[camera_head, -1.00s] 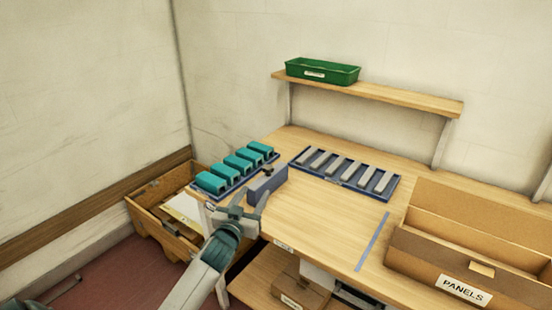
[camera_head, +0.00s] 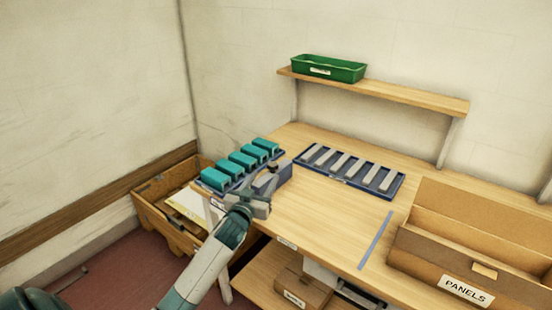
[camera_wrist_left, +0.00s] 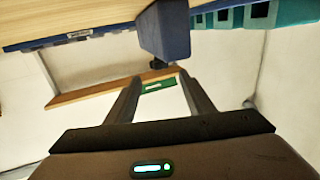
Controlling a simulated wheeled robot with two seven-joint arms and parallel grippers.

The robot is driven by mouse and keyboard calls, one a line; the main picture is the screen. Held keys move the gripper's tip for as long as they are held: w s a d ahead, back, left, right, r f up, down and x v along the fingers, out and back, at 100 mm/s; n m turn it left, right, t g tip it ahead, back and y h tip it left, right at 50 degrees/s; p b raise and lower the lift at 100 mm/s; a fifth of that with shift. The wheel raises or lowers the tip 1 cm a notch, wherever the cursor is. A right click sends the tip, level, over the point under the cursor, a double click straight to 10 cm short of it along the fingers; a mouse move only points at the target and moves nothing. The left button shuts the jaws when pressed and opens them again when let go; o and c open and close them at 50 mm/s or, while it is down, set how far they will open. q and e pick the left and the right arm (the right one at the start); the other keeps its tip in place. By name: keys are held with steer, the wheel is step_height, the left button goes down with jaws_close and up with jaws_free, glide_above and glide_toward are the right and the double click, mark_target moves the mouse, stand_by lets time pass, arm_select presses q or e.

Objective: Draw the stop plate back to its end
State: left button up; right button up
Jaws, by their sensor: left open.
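The stop plate appears to be the blue-grey upright block (camera_head: 284,172) at the table's left side, beside a row of teal blocks (camera_head: 240,163). My left gripper (camera_head: 265,186) is at its near side and partly hides it. In the left wrist view the block (camera_wrist_left: 165,30) hangs at the top, and a small dark knob (camera_wrist_left: 158,63) shows near it. The open fingers of my left gripper (camera_wrist_left: 158,80) stand either side of the knob in that picture, with nothing held. Whether they touch the plate cannot be told. My right gripper is not in view.
A blue rack of grey bars (camera_head: 347,180) lies on the table (camera_head: 325,212). A cardboard PANELS box (camera_head: 455,258) stands at right. A green tray (camera_head: 329,68) is on the wall shelf (camera_head: 385,96). A wooden crate (camera_head: 150,205) is at left. Mid-table is clear.

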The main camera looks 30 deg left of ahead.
mark_target(269, 178)
arm_select(q)
steer(key=p+x, duration=0.1)
steer(key=x, duration=0.4)
steer(key=shift+w+a+r, duration=0.1)
steer(key=shift+w+a, duration=0.05)
steer(key=shift+w, duration=0.2)
steer(key=x, duration=0.5)
steer(key=shift+w+a+p, duration=0.1)
steer(key=shift+w+p, duration=0.15)
steer(key=shift+p, duration=0.1)
steer(key=shift+x, duration=0.9)
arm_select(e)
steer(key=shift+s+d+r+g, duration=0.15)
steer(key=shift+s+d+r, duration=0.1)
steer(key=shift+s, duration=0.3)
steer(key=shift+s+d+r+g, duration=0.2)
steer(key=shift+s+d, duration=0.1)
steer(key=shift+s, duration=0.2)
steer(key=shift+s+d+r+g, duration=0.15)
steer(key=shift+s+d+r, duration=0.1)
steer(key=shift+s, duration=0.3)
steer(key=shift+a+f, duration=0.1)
